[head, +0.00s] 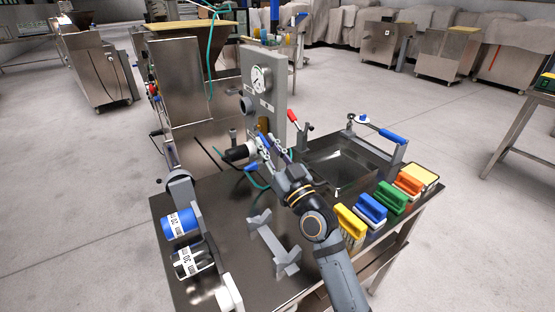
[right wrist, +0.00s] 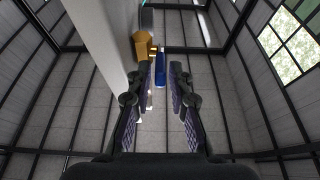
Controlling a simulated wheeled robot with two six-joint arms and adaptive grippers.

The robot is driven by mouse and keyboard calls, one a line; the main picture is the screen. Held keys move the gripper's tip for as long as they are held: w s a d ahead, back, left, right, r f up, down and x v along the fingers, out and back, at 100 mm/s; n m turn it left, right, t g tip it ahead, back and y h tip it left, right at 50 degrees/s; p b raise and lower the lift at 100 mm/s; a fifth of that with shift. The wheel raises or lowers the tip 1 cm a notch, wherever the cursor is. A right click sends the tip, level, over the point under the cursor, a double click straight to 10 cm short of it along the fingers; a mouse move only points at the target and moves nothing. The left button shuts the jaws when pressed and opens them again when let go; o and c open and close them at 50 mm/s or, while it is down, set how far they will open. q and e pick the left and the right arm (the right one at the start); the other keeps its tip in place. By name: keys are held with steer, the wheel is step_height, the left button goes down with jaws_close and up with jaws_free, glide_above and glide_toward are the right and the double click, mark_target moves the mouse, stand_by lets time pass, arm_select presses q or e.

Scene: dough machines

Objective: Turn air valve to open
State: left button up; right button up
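The air valve is a small brass body (head: 264,126) with a blue lever, mounted low on the grey gauge panel (head: 279,100). In the right wrist view the brass body (right wrist: 143,46) is ahead, and the blue lever (right wrist: 161,70) points towards me. My right gripper (head: 265,150) is at the panel's foot with its fingers spread. In the right wrist view the lever's end lies in the gap between the fingertips, with visible space on the right side; contact on the left cannot be told.
A round gauge (head: 261,79) sits on the panel above the valve, and a red-handled lever (head: 293,116) is beside it. A sink (head: 342,168) is to the right. Coloured brushes (head: 390,197) line the bench's right edge. A grey stand (head: 271,247) and labelled rollers (head: 181,222) occupy the front left.

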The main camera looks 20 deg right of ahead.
steer(key=v, duration=1)
steer(key=shift+r, duration=0.1)
